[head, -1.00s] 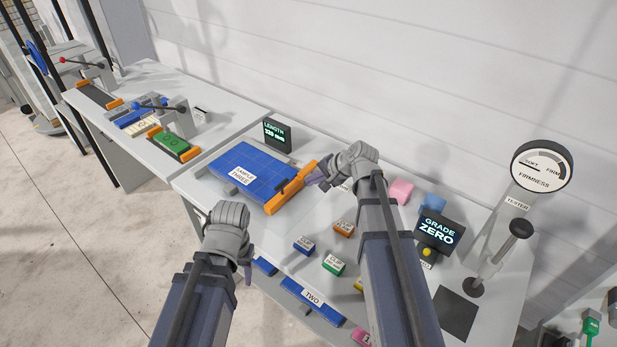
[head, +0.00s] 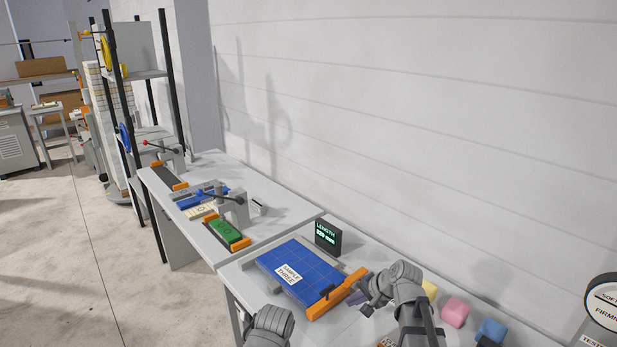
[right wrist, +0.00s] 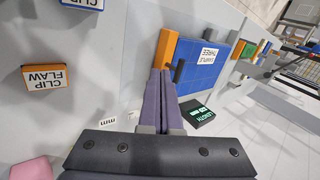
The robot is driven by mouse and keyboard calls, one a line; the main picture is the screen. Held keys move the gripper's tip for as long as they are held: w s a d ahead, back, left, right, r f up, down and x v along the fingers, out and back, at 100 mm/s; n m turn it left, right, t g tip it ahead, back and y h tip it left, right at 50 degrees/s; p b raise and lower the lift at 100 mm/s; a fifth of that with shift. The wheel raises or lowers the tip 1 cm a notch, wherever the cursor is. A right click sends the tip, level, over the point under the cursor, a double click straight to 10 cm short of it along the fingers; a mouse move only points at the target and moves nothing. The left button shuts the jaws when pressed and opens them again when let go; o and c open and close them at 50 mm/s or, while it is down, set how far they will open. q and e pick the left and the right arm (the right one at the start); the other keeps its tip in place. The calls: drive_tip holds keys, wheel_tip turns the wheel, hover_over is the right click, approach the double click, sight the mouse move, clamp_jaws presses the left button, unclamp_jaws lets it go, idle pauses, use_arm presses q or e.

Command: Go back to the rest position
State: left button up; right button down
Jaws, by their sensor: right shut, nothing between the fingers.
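My right gripper (head: 364,292) is shut and empty, just right of the orange bar (head: 340,294) at the edge of the blue gridded board. In the right wrist view its dark fingers (right wrist: 160,80) lie together, pointing toward that orange bar (right wrist: 167,48); I cannot tell if they touch it. The blue board (head: 303,259), labelled SAMPLE THREE, lies on the bench; it also shows in the right wrist view (right wrist: 193,73). My left arm's grey wrist end (head: 270,325) shows at the bottom edge of the head view; its fingers are hidden.
A LENGTH display (head: 328,238) stands behind the board. Pink (head: 455,313) and blue (head: 491,330) blocks lie to the right. A CLIP FLAW block (right wrist: 47,77) shows in the right wrist view. Another bench with clamps (head: 232,205) stands left. Floor is clear at left.

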drive_tip(key=s+a+f+n+g+h+b, duration=0.1)
drive_tip(key=s+a+f+n+g+h, duration=0.1)
drive_tip(key=s, duration=0.5)
drive_tip(key=s+a+f+n+g+h, duration=0.1)
drive_tip(key=s+a+f+n+h, duration=0.1)
drive_tip(key=s+a+n, duration=0.3)
drive_tip(key=s+a+f+n+g+h+b, duration=0.1)
drive_tip(key=s+a+f+n+g+h, duration=0.1)
drive_tip(key=s+n, duration=0.3)
drive_tip(key=s+a+f, duration=0.1)
drive_tip(key=s, duration=0.2)
drive_tip(key=shift+s+a+n+g+b, duration=0.2)
drive_tip(key=shift+s+n+g+b, duration=0.1)
drive_tip(key=shift+s, duration=0.1)
